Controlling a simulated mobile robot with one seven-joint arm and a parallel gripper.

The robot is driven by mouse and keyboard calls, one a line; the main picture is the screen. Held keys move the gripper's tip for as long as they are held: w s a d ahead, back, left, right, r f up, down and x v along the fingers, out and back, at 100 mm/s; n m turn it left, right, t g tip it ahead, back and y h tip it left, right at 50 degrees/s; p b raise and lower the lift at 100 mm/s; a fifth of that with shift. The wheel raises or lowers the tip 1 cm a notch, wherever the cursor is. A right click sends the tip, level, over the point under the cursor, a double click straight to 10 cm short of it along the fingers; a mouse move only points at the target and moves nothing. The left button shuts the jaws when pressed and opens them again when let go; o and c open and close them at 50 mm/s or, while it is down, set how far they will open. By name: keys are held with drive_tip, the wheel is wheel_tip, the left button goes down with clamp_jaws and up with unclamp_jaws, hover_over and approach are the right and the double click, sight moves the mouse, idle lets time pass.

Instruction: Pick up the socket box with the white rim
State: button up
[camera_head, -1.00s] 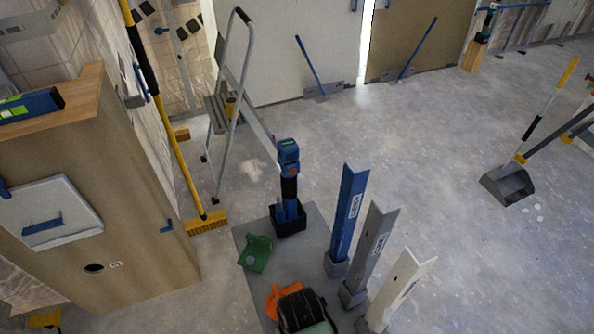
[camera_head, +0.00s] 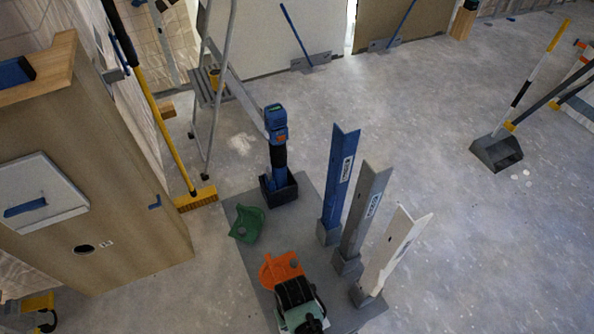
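I cannot make out a socket box with a white rim for certain. A dark oval opening (camera_head: 84,250) with a thin pale edge shows low on the wooden cabinet (camera_head: 130,200) at left, beside a small white label. I cannot tell whether a box sits in it. A green piece (camera_head: 246,224) and an orange piece (camera_head: 281,268) lie on the grey mat (camera_head: 313,195) at the centre; neither shows a white rim. My gripper is not in view.
A blue-and-black tool (camera_head: 277,150) stands in a dark holder. Blue, grey and white angle profiles (camera_head: 340,185) stand upright along the mat's right side. A black-and-green item (camera_head: 298,305) is at the bottom. A stepladder and yellow broom (camera_head: 196,200) are behind.

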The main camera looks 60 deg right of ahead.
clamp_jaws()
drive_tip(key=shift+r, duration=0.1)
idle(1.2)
